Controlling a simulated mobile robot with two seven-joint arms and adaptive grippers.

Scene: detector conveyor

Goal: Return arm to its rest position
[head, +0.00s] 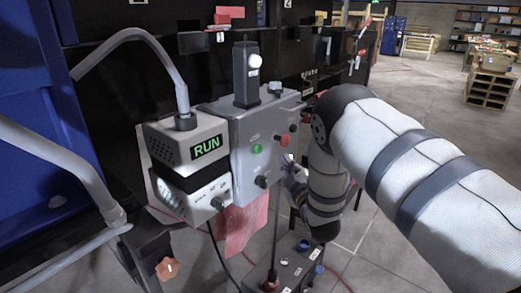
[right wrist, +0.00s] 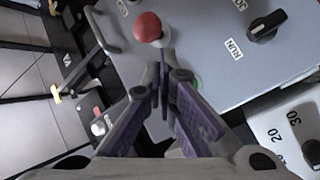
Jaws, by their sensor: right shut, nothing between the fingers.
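My right arm (head: 420,185) comes in from the right in the head view, wrapped in a pale padded sleeve, and bends down at the elbow. My right gripper (head: 291,172) shows small beside the forearm, in front of the grey control box (head: 240,130), partly hidden. In the right wrist view the gripper (right wrist: 163,80) has its purple-padded fingers together at the tips, with nothing between them. A red knob (right wrist: 148,27) is just beyond the tips, and a green button is partly hidden behind the fingers. I cannot tell whether the tips touch the box. My left gripper is not in view.
A grey unit with a green RUN display (head: 206,147) stands left of the control box. A lower box with knobs (head: 290,268) is below the forearm. Grey pipes (head: 60,160) and a blue panel are at left. Open floor lies at right, with shelves (head: 490,85) far off.

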